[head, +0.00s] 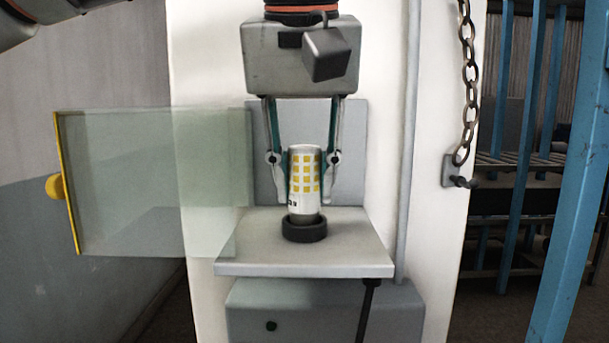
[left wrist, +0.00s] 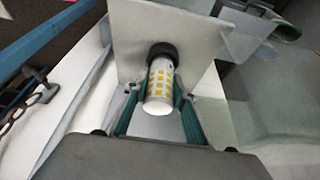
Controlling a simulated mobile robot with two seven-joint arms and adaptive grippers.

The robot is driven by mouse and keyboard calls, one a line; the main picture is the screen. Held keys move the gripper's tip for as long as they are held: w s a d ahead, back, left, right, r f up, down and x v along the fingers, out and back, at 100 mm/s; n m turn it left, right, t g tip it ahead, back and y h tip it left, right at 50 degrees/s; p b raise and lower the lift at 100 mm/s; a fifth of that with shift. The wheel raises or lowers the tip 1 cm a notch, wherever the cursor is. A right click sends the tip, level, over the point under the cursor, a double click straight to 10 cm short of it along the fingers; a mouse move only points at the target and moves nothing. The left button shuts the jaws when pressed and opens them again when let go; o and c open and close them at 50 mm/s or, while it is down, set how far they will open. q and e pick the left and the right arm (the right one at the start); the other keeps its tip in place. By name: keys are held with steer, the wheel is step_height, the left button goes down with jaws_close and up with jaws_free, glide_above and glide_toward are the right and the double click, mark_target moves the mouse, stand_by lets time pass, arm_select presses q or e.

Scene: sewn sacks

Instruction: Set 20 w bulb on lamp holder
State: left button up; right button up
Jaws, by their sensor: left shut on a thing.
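The 20 w bulb (head: 305,180) is a white cylinder with yellow squares. It stands upright with its lower end at the black ring-shaped lamp holder (head: 304,230) on a small grey shelf (head: 345,255). My left gripper (head: 305,182) comes down from above and is shut on the bulb, one finger on each side. In the left wrist view the bulb (left wrist: 159,88) lies between the green-padded fingers, its far end at the black holder (left wrist: 162,52). Whether the bulb is fully seated is hidden by the holder's rim. My right gripper is not in view.
A clear panel with a yellow edge (head: 68,180) and yellow knob stands open to the left of the shelf. A grey box (head: 325,310) sits below. A chain (head: 467,90) hangs at right, before blue posts (head: 570,180).

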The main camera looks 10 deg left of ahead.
arm_select(q)
steer(key=shift+f, duration=0.5)
steer(key=o, duration=0.8)
steer(key=v, duration=1.1)
steer(key=shift+w, duration=0.1)
stand_by(0.3)
stand_by(0.4)
